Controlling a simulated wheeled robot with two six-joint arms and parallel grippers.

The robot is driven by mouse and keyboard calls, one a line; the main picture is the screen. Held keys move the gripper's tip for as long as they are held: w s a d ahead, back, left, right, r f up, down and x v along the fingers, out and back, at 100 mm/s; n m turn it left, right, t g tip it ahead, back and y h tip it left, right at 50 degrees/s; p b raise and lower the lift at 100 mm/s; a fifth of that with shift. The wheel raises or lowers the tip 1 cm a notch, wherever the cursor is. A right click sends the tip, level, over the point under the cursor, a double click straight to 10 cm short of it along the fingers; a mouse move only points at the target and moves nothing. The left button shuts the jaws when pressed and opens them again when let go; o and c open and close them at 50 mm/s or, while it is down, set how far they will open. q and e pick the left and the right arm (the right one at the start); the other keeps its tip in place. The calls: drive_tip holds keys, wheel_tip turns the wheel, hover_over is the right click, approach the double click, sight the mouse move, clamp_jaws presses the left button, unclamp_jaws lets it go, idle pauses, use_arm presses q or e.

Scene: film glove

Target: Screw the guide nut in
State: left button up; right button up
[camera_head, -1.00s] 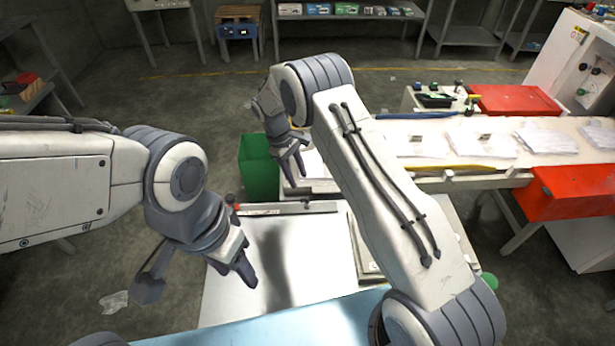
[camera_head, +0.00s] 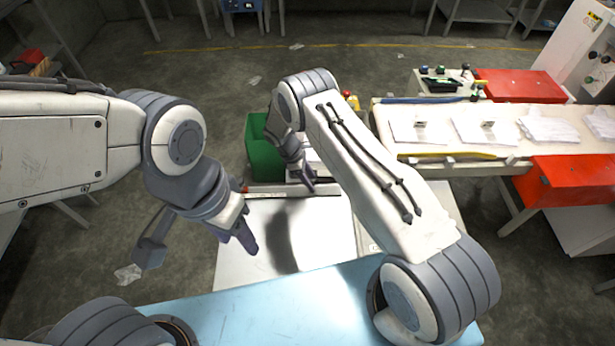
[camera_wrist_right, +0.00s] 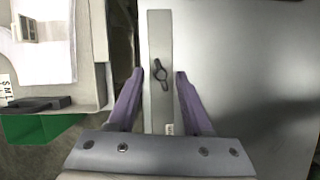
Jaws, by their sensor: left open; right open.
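A small dark wing-shaped nut (camera_wrist_right: 161,74), which looks like the guide nut, sits on a flat grey metal bar (camera_wrist_right: 160,30) in the right wrist view. My right gripper (camera_wrist_right: 160,78) is open, with one purple finger on each side of the bar and the nut between the fingertips; contact cannot be seen. In the head view my right gripper (camera_head: 308,184) is over the bar (camera_head: 265,189) at the back edge of the bare metal sheet, and the nut cannot be made out. My left gripper (camera_head: 198,246) is open and empty at the sheet's left side.
The metal sheet (camera_head: 320,235) is clear. A light blue surface (camera_head: 270,305) lies in front. A green bin (camera_head: 262,150) stands behind the bar. A conveyor (camera_head: 460,110) with paper stacks and red boxes (camera_head: 575,185) are at the right.

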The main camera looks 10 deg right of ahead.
drive_tip(key=shift+f, duration=0.2)
clamp_jaws()
drive_tip(key=shift+w+f+b, duration=0.1)
drive_tip(key=shift+f+b, duration=0.05)
drive_tip(key=shift+b, duration=0.35)
drive_tip(key=m+b, duration=0.1)
drive_tip(key=b, duration=0.1)
drive_tip(key=m+b, duration=0.1)
drive_tip(key=b, duration=0.2)
drive_tip(key=shift+w+d+f+m+g, duration=0.1)
drive_tip(key=shift+w+m+g, duration=0.05)
drive_tip(key=shift+m+g, duration=0.2)
drive_tip(key=shift+r+m+y+b, duration=0.2)
drive_tip(key=shift+m+y+b, duration=0.1)
drive_tip(key=shift+m+b, duration=0.1)
drive_tip(key=shift+r, duration=0.15)
